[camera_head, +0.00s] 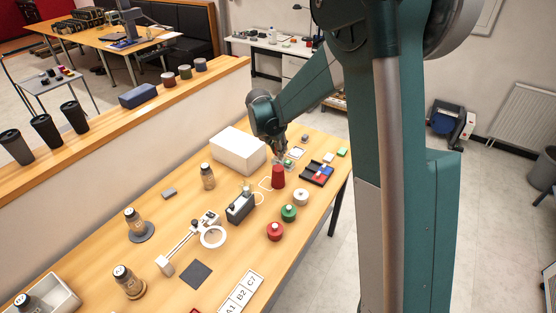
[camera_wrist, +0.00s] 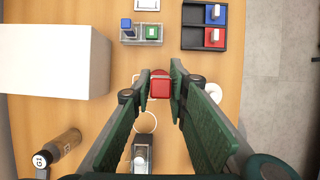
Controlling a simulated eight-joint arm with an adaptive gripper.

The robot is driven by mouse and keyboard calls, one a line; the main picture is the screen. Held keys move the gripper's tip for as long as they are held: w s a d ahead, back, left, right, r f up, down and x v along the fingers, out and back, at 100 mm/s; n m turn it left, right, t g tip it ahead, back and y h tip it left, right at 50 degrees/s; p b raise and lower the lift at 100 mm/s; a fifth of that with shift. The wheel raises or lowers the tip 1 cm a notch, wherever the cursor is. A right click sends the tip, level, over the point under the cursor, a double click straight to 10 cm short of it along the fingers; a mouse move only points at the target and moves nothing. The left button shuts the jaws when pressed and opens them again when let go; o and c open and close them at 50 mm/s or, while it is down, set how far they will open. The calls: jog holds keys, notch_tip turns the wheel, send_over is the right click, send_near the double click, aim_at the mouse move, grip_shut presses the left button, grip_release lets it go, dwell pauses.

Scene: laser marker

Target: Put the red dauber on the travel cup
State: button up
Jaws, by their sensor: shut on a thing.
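My gripper (camera_wrist: 161,80) is shut on a small red block, the red dauber (camera_wrist: 160,89), held between its fingertips in the wrist view. A rounded red shape, likely the top of the red cup (camera_head: 278,178), shows just behind and below the dauber. In the head view this cup stands on the table, wider at the bottom, directly beneath my gripper (camera_head: 279,158). The dauber is hard to make out there. I cannot tell whether the dauber touches the cup.
A white box (camera_head: 238,150) stands left of the cup. A clear holder (camera_wrist: 142,41) with blue and green blocks and a dark tray (camera_head: 317,174) with blue and red pieces lie close by. Red, green and white round pots stand nearer. Dark tumblers (camera_head: 46,131) stand on the ledge.

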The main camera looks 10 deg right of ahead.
jog(key=shift+f, duration=0.4)
jog(key=shift+f, duration=0.1)
jog(key=shift+f, duration=1.95)
jog(key=shift+f, duration=0.2)
jog(key=o, duration=0.7)
jog(key=shift+o, duration=0.2)
jog(key=shift+r, duration=0.25)
jog(key=v, duration=1.2)
